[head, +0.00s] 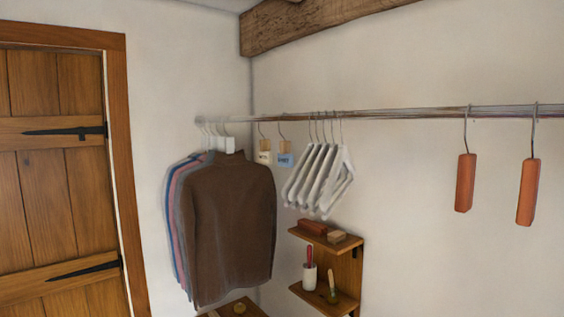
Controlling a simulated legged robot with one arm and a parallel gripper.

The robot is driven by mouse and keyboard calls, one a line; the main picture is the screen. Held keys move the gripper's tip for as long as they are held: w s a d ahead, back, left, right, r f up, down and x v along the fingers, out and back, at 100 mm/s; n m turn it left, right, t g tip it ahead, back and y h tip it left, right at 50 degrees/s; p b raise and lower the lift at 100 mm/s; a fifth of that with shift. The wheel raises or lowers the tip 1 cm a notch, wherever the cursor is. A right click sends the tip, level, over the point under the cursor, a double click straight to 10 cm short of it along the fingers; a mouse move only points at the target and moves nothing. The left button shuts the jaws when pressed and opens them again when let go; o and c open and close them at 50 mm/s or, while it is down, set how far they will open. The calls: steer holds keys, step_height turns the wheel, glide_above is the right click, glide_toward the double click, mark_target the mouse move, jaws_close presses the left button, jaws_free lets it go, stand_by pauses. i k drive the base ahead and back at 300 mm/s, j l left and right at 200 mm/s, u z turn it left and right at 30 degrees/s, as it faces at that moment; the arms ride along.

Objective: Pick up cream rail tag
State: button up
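The cream rail tag (264,157) hangs by a thin hook from the metal clothes rail (390,112), near the wall corner. It is small, with dark lettering too small to read. It sits just right of the brown sweater's (228,215) shoulder, close to its upper edge. A blue tag (286,160) hangs from its own hook just to the right of the cream one. My gripper is not in view.
White hangers (318,178) hang just right of the tags. Two orange-red blocks (466,182) hang further right. A wooden wall shelf (345,243) below holds small items. A wooden door (55,180) is left. The rail is open between hangers and blocks.

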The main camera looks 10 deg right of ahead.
mark_target(266, 156)
steer(key=z, duration=3.6)
steer(key=j+u, duration=0.15)
steer(key=u, duration=0.2)
steer(key=k+j+u, duration=0.1)
steer(key=u, duration=0.3)
steer(key=j+u, duration=0.35)
steer(key=l+u, duration=0.1)
steer(key=u, duration=2.35)
